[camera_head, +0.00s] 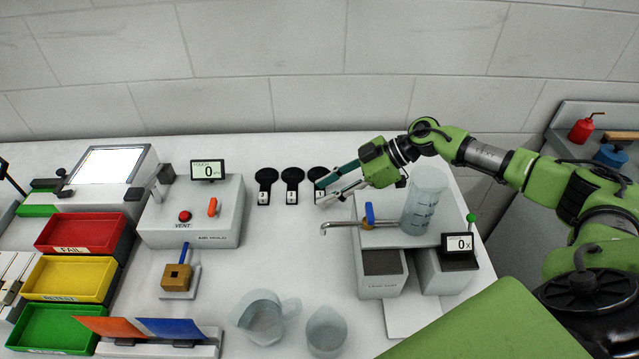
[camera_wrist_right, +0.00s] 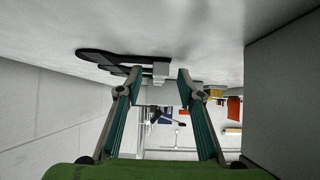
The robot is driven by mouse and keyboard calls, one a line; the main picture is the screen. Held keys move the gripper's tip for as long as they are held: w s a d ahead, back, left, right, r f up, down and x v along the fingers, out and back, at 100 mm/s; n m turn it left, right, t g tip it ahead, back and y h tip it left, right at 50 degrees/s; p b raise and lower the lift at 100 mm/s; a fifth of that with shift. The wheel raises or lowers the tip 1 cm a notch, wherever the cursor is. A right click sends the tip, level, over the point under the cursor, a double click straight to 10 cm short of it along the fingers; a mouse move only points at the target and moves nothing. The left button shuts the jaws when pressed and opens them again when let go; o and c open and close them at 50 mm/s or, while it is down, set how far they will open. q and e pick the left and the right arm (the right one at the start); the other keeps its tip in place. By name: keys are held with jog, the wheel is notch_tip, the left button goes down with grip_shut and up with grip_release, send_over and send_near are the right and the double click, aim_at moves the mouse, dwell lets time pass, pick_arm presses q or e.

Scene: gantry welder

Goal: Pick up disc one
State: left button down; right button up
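Three black round paddle-like discs lie in a row on the white bench, with white tags at their near ends that seem to read 3, 2 and 1 from left to right. Disc one (camera_head: 318,173) is the rightmost. My right gripper (camera_head: 318,194) comes in from the right with its teal-padded fingers apart at its tag, partly covering it. In the right wrist view, the open fingertips (camera_wrist_right: 159,74) stand on either side of a white tag block (camera_wrist_right: 161,70), with gaps on both sides. Black disc shapes (camera_wrist_right: 105,57) extend to the left behind it. My left gripper is not in view.
A grey stand with a metal spout (camera_head: 340,226) and a clear measuring cylinder (camera_head: 425,200) is close below and right of the gripper. A vent box (camera_head: 170,222) stands left of the discs. Two clear jugs (camera_head: 265,318) are at the front. Bare bench lies between.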

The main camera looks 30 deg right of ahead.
jog(key=shift+w+a+f, duration=0.2)
jog(key=shift+a+f, duration=0.05)
jog(key=shift+a, duration=0.05)
jog(key=shift+c, duration=0.4)
jog(key=c, duration=0.9)
jog(key=shift+o, duration=0.2)
